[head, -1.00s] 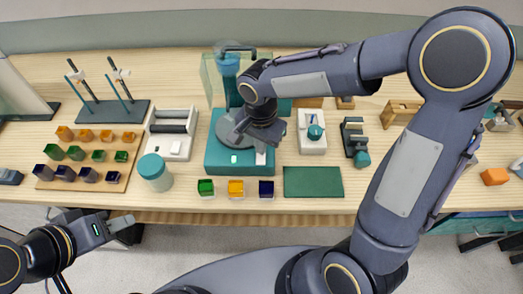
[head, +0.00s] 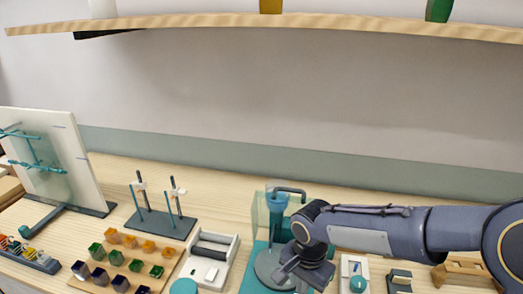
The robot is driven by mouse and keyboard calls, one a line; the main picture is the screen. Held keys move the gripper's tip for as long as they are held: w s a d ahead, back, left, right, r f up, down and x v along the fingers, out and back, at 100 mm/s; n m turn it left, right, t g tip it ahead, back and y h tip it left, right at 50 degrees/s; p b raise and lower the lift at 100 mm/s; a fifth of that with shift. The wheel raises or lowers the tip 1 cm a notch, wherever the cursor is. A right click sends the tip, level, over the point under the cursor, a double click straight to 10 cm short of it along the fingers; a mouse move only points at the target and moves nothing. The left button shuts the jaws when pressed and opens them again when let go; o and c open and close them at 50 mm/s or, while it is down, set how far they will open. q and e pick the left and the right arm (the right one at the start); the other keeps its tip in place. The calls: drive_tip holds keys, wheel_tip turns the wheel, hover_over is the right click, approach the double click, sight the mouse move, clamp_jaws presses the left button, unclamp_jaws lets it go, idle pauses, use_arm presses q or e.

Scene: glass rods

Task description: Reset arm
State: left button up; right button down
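My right arm (head: 385,235) reaches in from the right across the table. My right gripper (head: 290,272) points down over the grey round plate of the teal device (head: 250,275). Its fingertips are small and dark against the plate, so I cannot tell whether they are open or shut, or whether they touch anything. My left gripper is outside the head view.
A stand with upright rods (head: 160,222), a wooden board of coloured cubes (head: 125,262) and a white roller unit (head: 212,255) stand left of the device. A white panel with teal branches (head: 48,160) stands far left. A wooden shelf (head: 330,22) spans the top.

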drive_tip(key=s+d+r+n+t+y, duration=0.1)
drive_tip(key=s+d+r+n+t, duration=0.1)
drive_tip(key=s, duration=0.6)
drive_tip(key=s+d+r+n+t+y, duration=0.2)
drive_tip(key=s+d+r+n, duration=0.3)
drive_tip(key=s, duration=0.3)
drive_tip(key=shift+d+t+y, duration=0.3)
drive_tip(key=shift+d+t, duration=0.5)
drive_tip(key=shift+d, duration=0.1)
